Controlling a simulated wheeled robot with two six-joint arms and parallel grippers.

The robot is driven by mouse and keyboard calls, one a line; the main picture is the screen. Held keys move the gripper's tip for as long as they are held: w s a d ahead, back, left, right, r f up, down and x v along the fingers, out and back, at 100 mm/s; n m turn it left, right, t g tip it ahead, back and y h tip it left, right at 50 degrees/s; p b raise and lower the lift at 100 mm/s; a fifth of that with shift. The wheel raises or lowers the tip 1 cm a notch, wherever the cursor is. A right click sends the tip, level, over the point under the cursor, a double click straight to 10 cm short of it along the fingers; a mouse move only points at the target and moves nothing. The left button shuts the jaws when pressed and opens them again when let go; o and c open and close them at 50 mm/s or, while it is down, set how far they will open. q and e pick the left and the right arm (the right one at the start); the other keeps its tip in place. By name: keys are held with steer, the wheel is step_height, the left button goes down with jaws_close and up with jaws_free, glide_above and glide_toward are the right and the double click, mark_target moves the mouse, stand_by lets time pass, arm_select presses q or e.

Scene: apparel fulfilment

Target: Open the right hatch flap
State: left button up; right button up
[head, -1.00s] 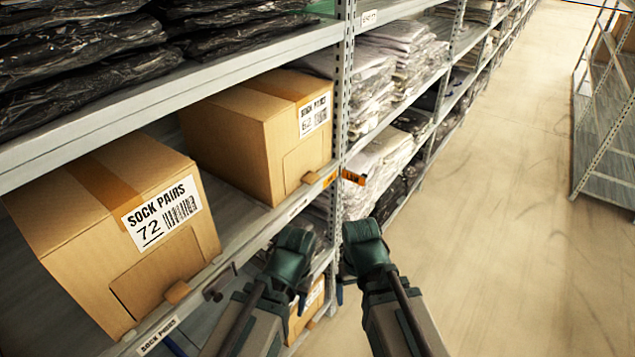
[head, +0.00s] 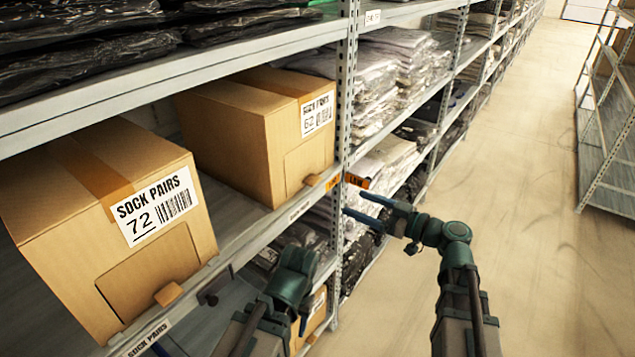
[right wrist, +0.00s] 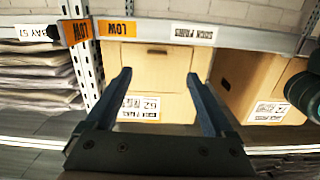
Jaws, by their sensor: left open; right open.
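Two cardboard boxes labelled SOCK PAIRS stand on the shelf. The right box (head: 240,125), marked 62, has a shut hatch flap (head: 303,162) low in its front, with a small tab (head: 311,180) at the lower edge. My right gripper (head: 352,212) is open and empty in front of the shelf edge, right of the flap and apart from it. In the right wrist view, which is upside down, its two fingers (right wrist: 158,76) spread in front of the box 62 face (right wrist: 160,72). My left gripper (head: 303,326) is low in front of the shelf, mostly hidden by my left arm.
The left box (head: 75,210), marked 72, has its own shut flap and tab. An orange LOW tag (head: 357,181) is at the upright post (head: 345,110) beside box 62. Bagged garments fill nearby shelves. The aisle floor (head: 530,200) to the right is clear.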

mark_target(318, 182)
steer(key=shift+t, duration=0.3)
steer(key=x, duration=0.9)
steer(key=r+x, duration=0.1)
steer(key=x, duration=0.3)
steer(key=shift+w+a, duration=0.15)
steer(key=shift+w, duration=0.2)
jaws_close()
